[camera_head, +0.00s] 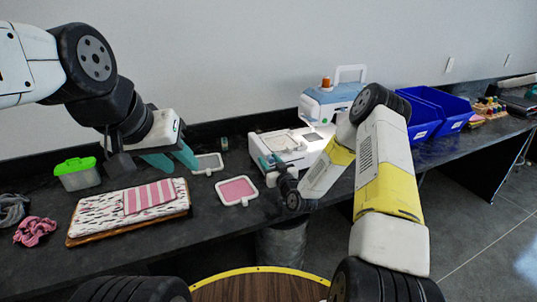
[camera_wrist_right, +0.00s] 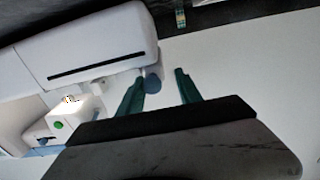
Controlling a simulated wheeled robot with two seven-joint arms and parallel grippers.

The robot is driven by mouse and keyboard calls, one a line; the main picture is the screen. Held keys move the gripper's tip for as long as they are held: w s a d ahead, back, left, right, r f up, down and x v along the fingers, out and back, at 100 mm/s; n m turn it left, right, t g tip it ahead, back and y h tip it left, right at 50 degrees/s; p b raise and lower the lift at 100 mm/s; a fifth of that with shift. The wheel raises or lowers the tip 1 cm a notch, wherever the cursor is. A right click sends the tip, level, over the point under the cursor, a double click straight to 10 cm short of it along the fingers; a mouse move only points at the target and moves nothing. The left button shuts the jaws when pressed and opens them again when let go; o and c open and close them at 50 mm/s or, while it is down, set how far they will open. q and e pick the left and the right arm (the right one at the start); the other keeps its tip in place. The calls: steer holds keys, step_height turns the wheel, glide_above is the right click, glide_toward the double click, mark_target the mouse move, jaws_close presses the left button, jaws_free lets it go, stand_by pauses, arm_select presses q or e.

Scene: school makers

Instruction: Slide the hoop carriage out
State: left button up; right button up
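The white embroidery machine (camera_head: 325,106) with a blue top stands against the wall. Its low white carriage unit (camera_head: 268,145) extends left; in the right wrist view the unit (camera_wrist_right: 88,38) has a long dark slot. A rounded blue-grey knob (camera_wrist_right: 152,80) projects from the unit, probably part of the hoop carriage. My right gripper (camera_wrist_right: 158,82) is open, its teal fingers either side of the knob, nearer on the left; contact is unclear. In the head view the right gripper (camera_head: 272,162) is beside the unit. My left gripper (camera_head: 174,164) is open and empty above the table.
A hoop with pink fabric (camera_head: 237,191) and a paler hoop (camera_head: 207,163) lie on the dark table. Folded fabric on a board (camera_head: 105,213), a green-lidded box (camera_head: 78,173) and a pink scrunchie (camera_head: 35,231) are left. Blue bins (camera_head: 440,112) stand right.

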steer(key=shift+d, duration=0.2)
steer(key=v, duration=0.7)
steer(key=shift+s, duration=0.35)
steer(key=shift+r, duration=0.1)
